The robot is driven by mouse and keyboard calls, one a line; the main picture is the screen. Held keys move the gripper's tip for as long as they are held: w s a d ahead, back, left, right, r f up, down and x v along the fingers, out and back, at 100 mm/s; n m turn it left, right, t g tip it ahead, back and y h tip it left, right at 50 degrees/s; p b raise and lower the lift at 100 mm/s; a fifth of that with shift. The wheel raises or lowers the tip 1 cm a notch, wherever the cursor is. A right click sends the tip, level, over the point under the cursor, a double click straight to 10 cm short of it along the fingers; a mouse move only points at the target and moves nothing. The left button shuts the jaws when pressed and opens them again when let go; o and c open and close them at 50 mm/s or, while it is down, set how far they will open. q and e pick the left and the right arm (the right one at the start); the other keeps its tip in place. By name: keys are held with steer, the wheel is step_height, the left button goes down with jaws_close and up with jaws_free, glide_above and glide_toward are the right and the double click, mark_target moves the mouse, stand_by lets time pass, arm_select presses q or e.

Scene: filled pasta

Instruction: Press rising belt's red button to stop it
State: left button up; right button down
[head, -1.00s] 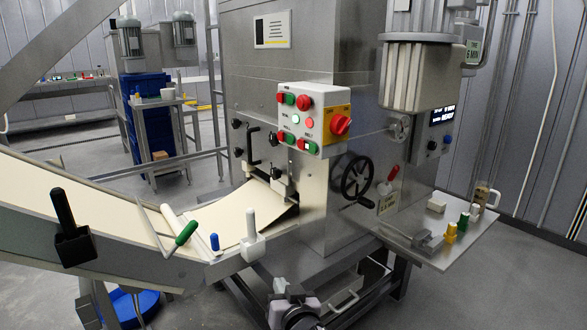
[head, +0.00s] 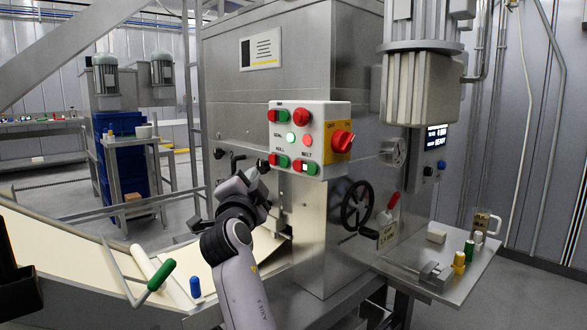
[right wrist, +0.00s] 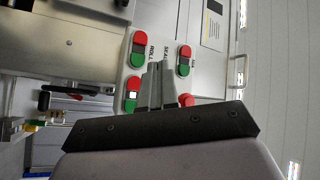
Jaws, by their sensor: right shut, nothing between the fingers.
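The grey control box (head: 334,112) on the machine's front carries several red and green buttons. Its lower right pair, labelled BELT, has a red button (head: 298,165) beside a green one (head: 312,169), with a small white part between. In the right wrist view the belt's red button (right wrist: 134,83) shows left of my fingers. My right gripper (head: 262,167) is shut and empty, just left of the box's lower left corner in the head view; its fingers (right wrist: 157,68) point toward the box. I cannot tell any contact.
A sloping conveyor with a cream sheet (head: 65,240) runs in from the left, with a green-handled tool (head: 161,275) and a blue peg (head: 195,287) by its edge. A black handwheel (head: 357,205) and a side shelf (head: 455,285) with small items stand to the right.

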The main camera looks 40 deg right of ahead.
mark_target(297, 166)
arm_select(q)
steer(key=shift+s+d+r+p, duration=0.1)
steer(key=shift+r+p, duration=1.15)
steer(key=shift+p, duration=0.05)
steer(key=shift+s+r+p, duration=0.1)
steer(key=shift+r+p, duration=1.15)
steer(key=shift+p, duration=0.05)
arm_select(e)
steer(key=d, duration=0.8)
steer(key=shift+w+d, duration=0.35)
steer(key=shift+d, duration=0.05)
arm_select(q)
steer(key=shift+f, duration=0.15)
arm_select(e)
steer(key=shift+d+f, duration=0.1)
arm_select(q)
steer(key=shift+f+b, duration=0.25)
steer(key=shift+b, duration=0.1)
arm_select(e)
steer(key=shift+d, duration=0.3)
